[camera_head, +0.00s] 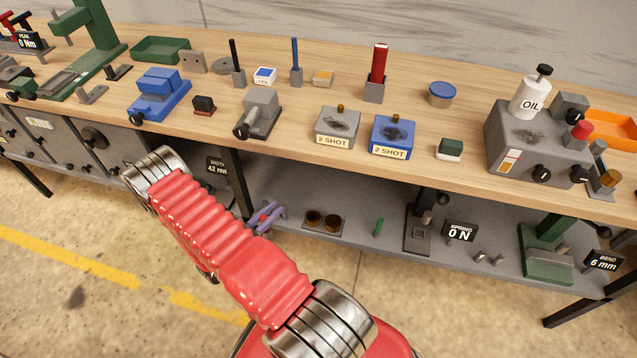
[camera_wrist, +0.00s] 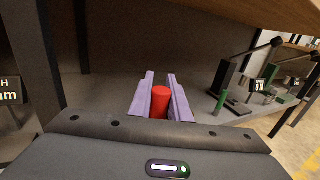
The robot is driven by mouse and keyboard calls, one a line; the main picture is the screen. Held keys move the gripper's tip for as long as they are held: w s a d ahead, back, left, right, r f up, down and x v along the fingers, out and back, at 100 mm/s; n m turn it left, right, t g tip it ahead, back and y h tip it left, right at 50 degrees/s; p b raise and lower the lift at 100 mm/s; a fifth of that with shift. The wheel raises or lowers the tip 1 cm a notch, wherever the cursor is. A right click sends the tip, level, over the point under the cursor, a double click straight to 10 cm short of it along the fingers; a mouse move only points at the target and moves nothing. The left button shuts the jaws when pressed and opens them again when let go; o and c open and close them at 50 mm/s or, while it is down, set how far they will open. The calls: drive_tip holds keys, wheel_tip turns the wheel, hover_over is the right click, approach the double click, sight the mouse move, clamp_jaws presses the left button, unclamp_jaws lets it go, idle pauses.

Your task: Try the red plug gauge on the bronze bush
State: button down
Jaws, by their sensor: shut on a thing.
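My gripper (camera_head: 267,217) has pale purple fingers and is over the lower shelf in the head view. In the wrist view my gripper (camera_wrist: 160,80) is shut on a red cylinder, the red plug gauge (camera_wrist: 160,103), with its rounded end between the fingers. Two bronze-brown round pieces, likely bushes, stand on a small plate on the lower shelf: a left one (camera_head: 313,217) and a right one (camera_head: 333,222). They are to the right of my gripper and apart from it. I cannot make them out in the wrist view.
A green cylinder (camera_head: 379,227) stands on the shelf (camera_head: 288,233) right of the bushes, by a dark press (camera_head: 419,228) and a "SPRING 0 N" sign (camera_head: 460,232). The bench top (camera_head: 300,105) overhangs the shelf. A dark leg (camera_head: 237,178) stands left of my gripper.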

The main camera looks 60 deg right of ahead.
drive_tip(key=w+a+r+n+t+y, duration=0.1)
drive_tip(key=w+a+r+n+t, duration=0.2)
drive_tip(key=a, duration=0.8)
drive_tip(key=w+a+r+n+t+y, duration=0.1)
drive_tip(key=w+a+r+n+t, duration=0.2)
drive_tip(key=w+a+r+t, duration=0.4)
drive_tip(key=w+a+r+n+t+y, duration=0.1)
drive_tip(key=w+a+r+n+t, duration=0.2)
drive_tip(key=w+a+r, duration=0.4)
drive_tip(key=a+r+t, duration=0.1)
drive_tip(key=a+r, duration=0.2)
drive_tip(key=a, duration=0.6)
drive_tip(key=shift+w+n+t, duration=0.25)
drive_tip(key=shift+n+t, duration=0.15)
